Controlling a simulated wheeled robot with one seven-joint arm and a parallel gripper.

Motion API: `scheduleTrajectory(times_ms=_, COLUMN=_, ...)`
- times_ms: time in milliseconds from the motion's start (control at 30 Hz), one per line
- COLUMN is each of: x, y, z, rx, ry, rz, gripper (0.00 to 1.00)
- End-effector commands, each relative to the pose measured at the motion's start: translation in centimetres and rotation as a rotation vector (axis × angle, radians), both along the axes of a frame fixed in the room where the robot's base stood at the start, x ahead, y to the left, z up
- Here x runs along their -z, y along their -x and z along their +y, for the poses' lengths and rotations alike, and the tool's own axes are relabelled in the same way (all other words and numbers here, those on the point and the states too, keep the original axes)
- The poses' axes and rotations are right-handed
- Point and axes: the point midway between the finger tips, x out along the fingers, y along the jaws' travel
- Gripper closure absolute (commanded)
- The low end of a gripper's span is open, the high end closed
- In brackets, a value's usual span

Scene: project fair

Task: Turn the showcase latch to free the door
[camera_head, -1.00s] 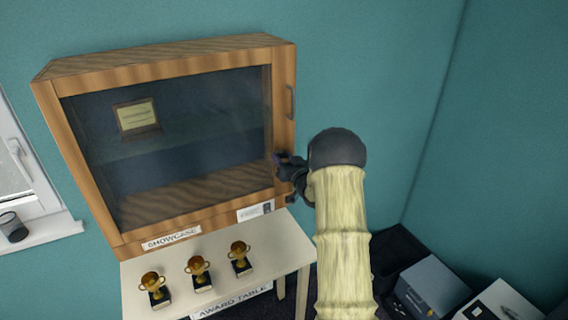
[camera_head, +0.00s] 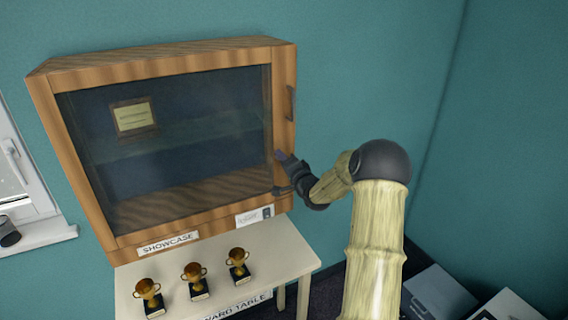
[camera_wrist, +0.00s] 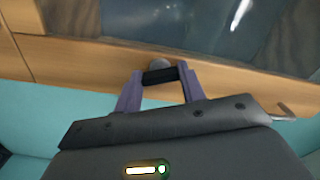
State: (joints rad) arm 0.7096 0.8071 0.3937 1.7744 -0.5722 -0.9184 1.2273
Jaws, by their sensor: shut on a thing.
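The wooden showcase (camera_head: 168,70) has a dark glass door (camera_head: 180,130) that looks closed against its frame. My gripper (camera_head: 282,156) is at the right edge of the door, below the dark door handle (camera_head: 291,103). In the wrist view my gripper (camera_wrist: 158,79) has its two purple fingers on either side of the black latch bar (camera_wrist: 160,75), shut on it. A round grey pivot (camera_wrist: 160,64) shows behind the bar on the wood. In the head view my gripper hides most of the latch.
The award table (camera_head: 265,245) with several gold trophies (camera_head: 194,275) stands below the showcase. A framed certificate (camera_head: 133,117) is behind the glass. A window (camera_head: 20,185) is at the left. Grey boxes (camera_head: 440,293) are at the lower right. The wall right of the showcase is clear.

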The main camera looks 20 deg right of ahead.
Motion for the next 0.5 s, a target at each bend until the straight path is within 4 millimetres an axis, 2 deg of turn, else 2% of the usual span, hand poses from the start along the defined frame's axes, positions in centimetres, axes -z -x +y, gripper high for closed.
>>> scheduleTrajectory(times_ms=200, x=0.03, y=0.04, z=-0.17, rx=0.002, ry=-0.194, rz=0.007, gripper=0.83)
scheduleTrajectory(times_ms=500, x=0.05, y=0.03, z=-0.11, rx=0.001, ry=-0.369, rz=0.013, gripper=0.83)
